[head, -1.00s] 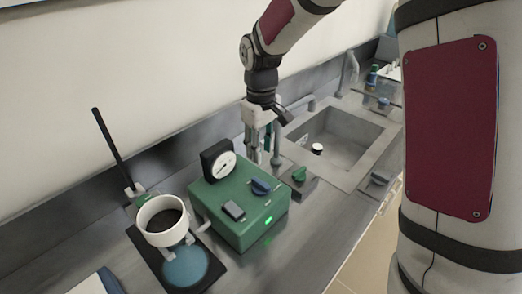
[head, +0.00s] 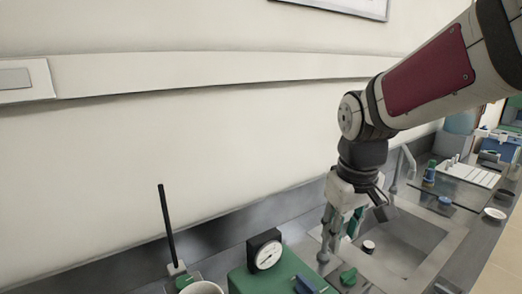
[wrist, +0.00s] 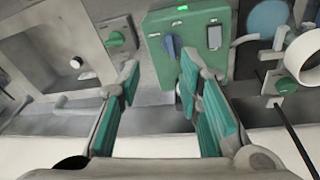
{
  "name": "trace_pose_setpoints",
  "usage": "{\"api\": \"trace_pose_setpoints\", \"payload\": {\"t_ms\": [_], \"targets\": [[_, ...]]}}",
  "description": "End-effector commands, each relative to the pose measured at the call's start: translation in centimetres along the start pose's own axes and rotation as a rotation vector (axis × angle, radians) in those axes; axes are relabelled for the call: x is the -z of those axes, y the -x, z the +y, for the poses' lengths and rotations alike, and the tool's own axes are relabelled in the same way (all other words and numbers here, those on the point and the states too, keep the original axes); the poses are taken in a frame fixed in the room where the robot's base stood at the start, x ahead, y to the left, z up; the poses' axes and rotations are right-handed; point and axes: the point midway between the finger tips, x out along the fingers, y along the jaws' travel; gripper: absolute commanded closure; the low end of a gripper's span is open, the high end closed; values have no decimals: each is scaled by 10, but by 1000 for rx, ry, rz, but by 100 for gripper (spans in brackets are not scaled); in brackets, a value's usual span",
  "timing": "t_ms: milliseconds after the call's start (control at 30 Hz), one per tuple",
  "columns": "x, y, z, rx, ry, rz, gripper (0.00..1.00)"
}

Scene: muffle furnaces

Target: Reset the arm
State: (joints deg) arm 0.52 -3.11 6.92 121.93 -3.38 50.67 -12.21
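My gripper (head: 338,240) hangs pointing down behind the right side of the green control box (head: 252,283) in the head view. In the wrist view my gripper (wrist: 160,82) has its two green-padded fingers spread apart, with nothing between them. My arm runs from the upper right down to the gripper in the head view. In the wrist view the green box (wrist: 187,45) lies beyond the fingertips, with its blue knob and grey switch visible. I cannot tell the exact gap between fingertips and box.
A dial gauge (head: 266,252) stands at the box's back. A sink (head: 425,240) with a small black-topped item (head: 368,247) is to the right. A white ring (wrist: 304,58), a black rod (head: 167,225) and a green valve knob (head: 348,277) are near. The wall is close behind.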

Motion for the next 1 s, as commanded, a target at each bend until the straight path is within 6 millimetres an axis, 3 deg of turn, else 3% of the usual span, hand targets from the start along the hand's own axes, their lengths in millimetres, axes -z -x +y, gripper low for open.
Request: {"api": "trace_pose_setpoints", "payload": {"t_ms": [33, 200, 533, 733, 1000], "targets": [[-13, 15, 0, -12, -29, 29, 68], [-55, 48, -2, -34, -132, 109, 68], [-130, 79, -15, -34, -310, 260, 68], [-149, 81, -19, -26, -358, 302, 68], [-152, 81, -20, -24, -365, 306, 68]]}}
